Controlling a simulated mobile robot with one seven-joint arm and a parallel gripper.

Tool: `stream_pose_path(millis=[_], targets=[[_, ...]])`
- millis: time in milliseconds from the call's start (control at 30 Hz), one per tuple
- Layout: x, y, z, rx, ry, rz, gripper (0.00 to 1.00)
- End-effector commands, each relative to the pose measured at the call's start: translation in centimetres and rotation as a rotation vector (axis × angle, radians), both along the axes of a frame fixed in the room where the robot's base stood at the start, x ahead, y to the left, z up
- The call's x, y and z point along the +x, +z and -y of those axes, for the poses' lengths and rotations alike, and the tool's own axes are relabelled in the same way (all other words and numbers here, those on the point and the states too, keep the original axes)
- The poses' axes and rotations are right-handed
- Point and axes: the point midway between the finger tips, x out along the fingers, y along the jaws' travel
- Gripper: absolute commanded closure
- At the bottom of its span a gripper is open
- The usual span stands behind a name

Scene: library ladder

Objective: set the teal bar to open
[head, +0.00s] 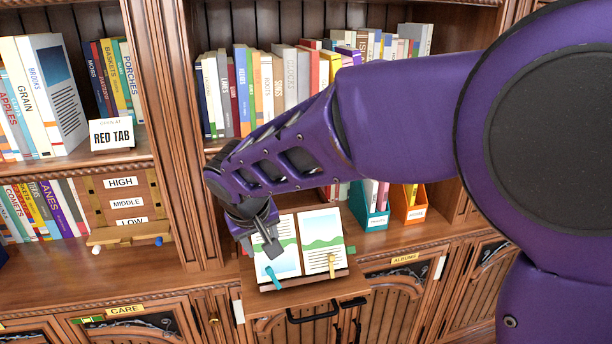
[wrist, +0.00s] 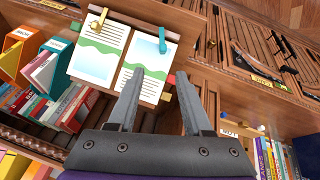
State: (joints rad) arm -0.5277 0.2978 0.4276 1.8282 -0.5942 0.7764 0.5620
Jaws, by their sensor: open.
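The teal bar (head: 272,276) is a small short bar at the lower edge of the left page of an open book (head: 321,242). In the wrist view the teal bar (wrist: 162,40) points along the page, near its outer corner. The book lies on a tilted wooden stand (head: 307,282). A matching yellow bar (head: 331,265) sits at the lower edge of the right page; it also shows in the wrist view (wrist: 98,18). My gripper (head: 268,242) is open and empty above the left page, apart from the teal bar. In the wrist view my gripper (wrist: 160,78) has its fingers spread over the page edge.
A teal bin (head: 371,215) and an orange bin (head: 409,211) stand right of the book. A board labelled high, middle and low (head: 124,204) stands at left, below a "RED TAB" sign (head: 112,134). Black handles (head: 313,312) lie below the stand. Bookshelves rise behind.

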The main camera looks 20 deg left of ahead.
Motion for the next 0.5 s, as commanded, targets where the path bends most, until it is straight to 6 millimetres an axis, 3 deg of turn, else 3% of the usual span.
stream_pose_path(millis=[233,500], targets=[[-1.7,4.4,0.6,0.003,-0.001,0.003,0.50],[2.8,6.9,2.8,0.049,0.019,0.035,0.50]])
